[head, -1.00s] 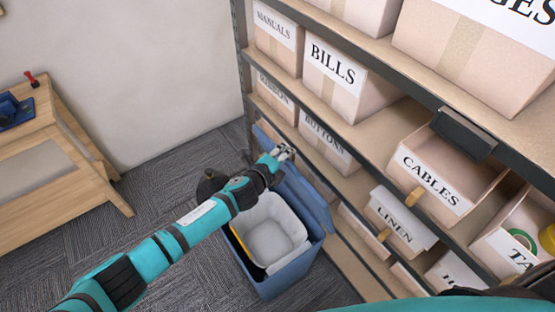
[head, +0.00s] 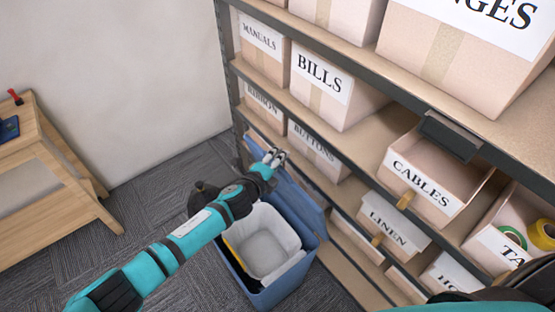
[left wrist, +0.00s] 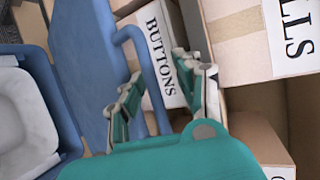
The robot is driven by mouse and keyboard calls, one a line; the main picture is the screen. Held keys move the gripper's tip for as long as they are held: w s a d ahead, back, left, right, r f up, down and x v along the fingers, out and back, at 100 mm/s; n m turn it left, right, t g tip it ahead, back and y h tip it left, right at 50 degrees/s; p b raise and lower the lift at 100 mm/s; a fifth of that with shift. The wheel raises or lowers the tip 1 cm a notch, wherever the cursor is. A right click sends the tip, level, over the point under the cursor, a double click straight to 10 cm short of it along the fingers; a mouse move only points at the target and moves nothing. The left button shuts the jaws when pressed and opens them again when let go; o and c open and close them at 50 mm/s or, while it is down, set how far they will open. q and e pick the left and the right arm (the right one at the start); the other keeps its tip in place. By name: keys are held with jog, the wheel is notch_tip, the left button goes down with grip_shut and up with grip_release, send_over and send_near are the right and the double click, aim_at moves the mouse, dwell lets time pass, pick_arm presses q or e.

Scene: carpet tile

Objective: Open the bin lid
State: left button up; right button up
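The blue bin (head: 272,292) stands on the carpet in front of the shelf, with a pale liner (head: 264,248) inside. Its blue lid (head: 300,197) is raised and tilted back toward the shelf, leaving the bin's mouth uncovered. In the left wrist view the lid (left wrist: 85,60) has a blue loop-shaped handle (left wrist: 146,75) along its edge. My left gripper (head: 274,156) is at the top edge of the lid. Its fingers (left wrist: 165,95) are apart, with part of the handle appearing between them; contact cannot be told. My right gripper is not in view.
The metal-framed shelf holds cardboard boxes, including the BUTTONS box (head: 317,152) just behind the lid and the LINEN box (head: 390,222) to the right. A wooden table (head: 62,205) stands at left.

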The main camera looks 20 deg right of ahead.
pick_arm(q)
jog(key=shift+f, duration=0.1)
jog(key=v, duration=1.2)
dwell(0.4)
